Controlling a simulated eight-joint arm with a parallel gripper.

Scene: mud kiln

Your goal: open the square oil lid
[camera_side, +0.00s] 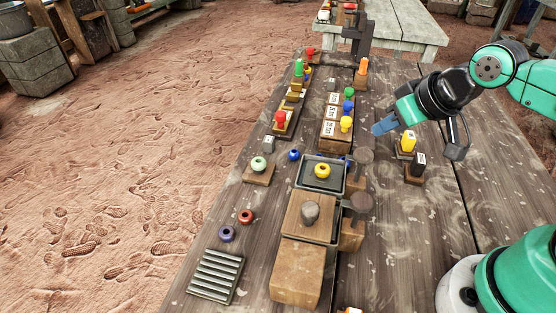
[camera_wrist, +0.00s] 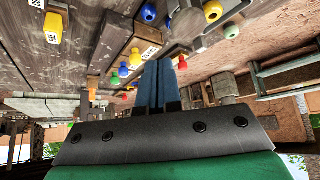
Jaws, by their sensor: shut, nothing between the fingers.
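A square wooden lid (camera_side: 308,218) with a grey rounded knob (camera_side: 311,211) on top lies flat over a dark metal box near the middle front of the table in the side view. I take it to be the square oil lid; I cannot make it out in the wrist view. My gripper (camera_side: 384,125) is up and to the right of the lid, well apart from it, near the yellow piece on a wooden block. Its blue fingers are together and empty, and they show in the wrist view (camera_wrist: 160,84).
Behind the lid is an open square tray (camera_side: 309,185) with a yellow ring (camera_side: 322,170). Dark round-topped posts (camera_side: 358,204) stand close to its right. A wooden block (camera_side: 297,272) is in front. Coloured pegs (camera_side: 346,124) stand farther back. The table's right side is mostly clear.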

